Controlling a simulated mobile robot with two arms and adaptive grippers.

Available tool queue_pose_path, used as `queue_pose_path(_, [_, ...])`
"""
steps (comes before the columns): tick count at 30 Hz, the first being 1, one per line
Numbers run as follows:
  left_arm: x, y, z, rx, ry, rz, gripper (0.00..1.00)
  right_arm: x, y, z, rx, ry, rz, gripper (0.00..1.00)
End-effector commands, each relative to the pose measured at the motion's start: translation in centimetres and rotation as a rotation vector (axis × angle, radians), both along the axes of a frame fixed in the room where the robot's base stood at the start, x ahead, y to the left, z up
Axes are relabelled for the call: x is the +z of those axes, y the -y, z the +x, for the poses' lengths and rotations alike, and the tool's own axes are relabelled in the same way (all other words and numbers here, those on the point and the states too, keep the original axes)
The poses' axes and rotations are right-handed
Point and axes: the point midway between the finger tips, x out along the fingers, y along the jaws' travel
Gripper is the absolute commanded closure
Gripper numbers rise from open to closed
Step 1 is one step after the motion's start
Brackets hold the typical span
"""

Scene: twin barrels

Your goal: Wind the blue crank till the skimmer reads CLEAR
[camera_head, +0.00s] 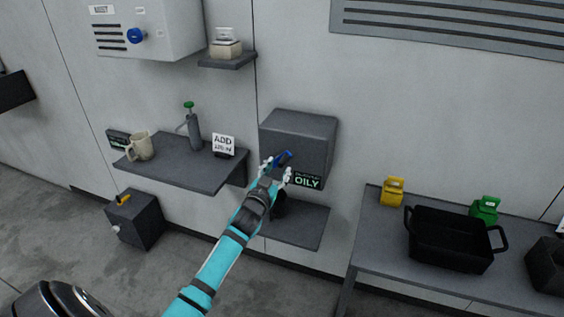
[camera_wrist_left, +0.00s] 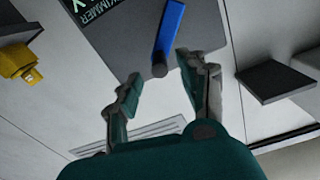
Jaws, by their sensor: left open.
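The skimmer is a grey box (camera_head: 300,130) on the wall, and its display (camera_head: 307,182) reads OILY in green. The blue crank (camera_head: 284,157) sticks out from the front of the box. My right gripper is not in view.
A dark shelf (camera_head: 300,225) sits below the skimmer. A shelf (camera_head: 185,165) to the left holds a mug (camera_head: 140,146), a green-topped pump (camera_head: 193,130) and a white sign (camera_head: 223,145). A table (camera_head: 375,235) at right bears a black tray (camera_head: 450,262) and yellow and green items.

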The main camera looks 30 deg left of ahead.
Motion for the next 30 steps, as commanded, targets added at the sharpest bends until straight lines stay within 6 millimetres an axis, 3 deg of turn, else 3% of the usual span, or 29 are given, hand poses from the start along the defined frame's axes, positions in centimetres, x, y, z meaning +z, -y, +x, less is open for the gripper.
queue_pose_path(7, [0.0, -0.8, 3.4, 0.000, -0.001, -0.001, 0.58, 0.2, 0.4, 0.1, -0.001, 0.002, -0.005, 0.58])
queue_pose_path(19, [0.0, -0.9, 4.0, -0.001, 0.000, -0.001, 0.58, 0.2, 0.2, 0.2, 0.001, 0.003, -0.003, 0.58])
queue_pose_path(28, [0.0, -0.9, 4.0, 0.000, -0.001, -0.001, 0.97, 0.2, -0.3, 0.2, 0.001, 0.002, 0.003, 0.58])
queue_pose_path(30, [0.0, -1.0, 4.0, 0.000, -0.001, -0.001, 1.00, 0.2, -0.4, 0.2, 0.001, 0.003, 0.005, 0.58])
